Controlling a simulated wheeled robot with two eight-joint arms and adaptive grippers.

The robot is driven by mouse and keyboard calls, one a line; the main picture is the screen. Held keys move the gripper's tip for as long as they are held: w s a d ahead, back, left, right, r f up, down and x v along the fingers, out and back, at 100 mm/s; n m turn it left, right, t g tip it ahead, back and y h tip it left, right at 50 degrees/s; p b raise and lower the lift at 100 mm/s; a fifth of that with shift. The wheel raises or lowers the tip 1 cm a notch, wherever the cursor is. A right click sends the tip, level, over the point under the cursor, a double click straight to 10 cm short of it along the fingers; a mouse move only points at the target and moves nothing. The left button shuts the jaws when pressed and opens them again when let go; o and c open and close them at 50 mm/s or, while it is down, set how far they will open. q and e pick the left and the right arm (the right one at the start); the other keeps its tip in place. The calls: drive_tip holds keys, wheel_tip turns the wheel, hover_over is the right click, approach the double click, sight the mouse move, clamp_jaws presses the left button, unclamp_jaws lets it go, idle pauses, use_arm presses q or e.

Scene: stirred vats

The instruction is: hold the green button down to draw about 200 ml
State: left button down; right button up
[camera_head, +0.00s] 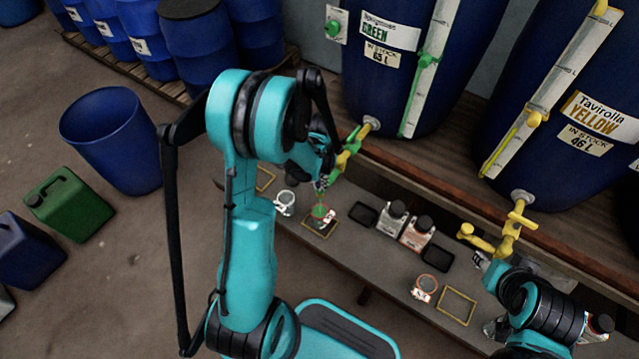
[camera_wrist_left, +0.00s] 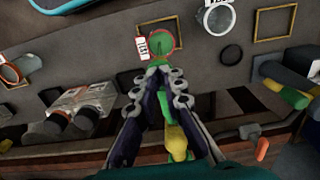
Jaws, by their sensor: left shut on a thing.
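The green vat (camera_head: 395,85) stands on the shelf with a green-and-yellow tap (camera_head: 345,158) low on its front. My left gripper (camera_head: 322,182) is at the tap; the left wrist view shows its fingertips (camera_wrist_left: 166,76) closed together around a green part of the tap, mostly hidden between them. A red-rimmed beaker (camera_head: 320,214) stands below on the bench; in the left wrist view the beaker (camera_wrist_left: 161,44) shows green inside. Its liquid level cannot be read. A green knob (camera_head: 333,27) sits on a white plate left of the vat. My right gripper (camera_head: 482,260) is near the yellow tap (camera_head: 510,228), its jaws unclear.
The yellow vat (camera_head: 560,85) stands to the right. Another empty-looking beaker (camera_head: 285,203) and a red-rimmed beaker (camera_head: 424,289) stand on the bench (camera_head: 375,262). Dark-capped bottles (camera_head: 393,217) stand between them. A yellow square frame (camera_head: 457,306) marks a bare spot.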

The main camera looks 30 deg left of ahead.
use_arm(q)
wheel_tip(320, 180, up, 6)
drive_tip(key=p, duration=0.3)
drive_tip(key=shift+f+p, duration=0.15)
drive_tip(key=shift+p, duration=0.25)
wheel_tip(320, 180, up, 8)
drive_tip(key=p, duration=0.2)
drive_tip(key=shift+p, duration=0.4)
drive_tip(key=s+d+r+t, duration=0.7)
drive_tip(key=s+d+r, duration=0.3)
drive_tip(key=s+r, duration=0.2)
wheel_tip(320, 180, up, 2)
drive_tip(key=shift+n, duration=0.4)
drive_tip(key=shift+d, duration=0.1)
idle(0.5)
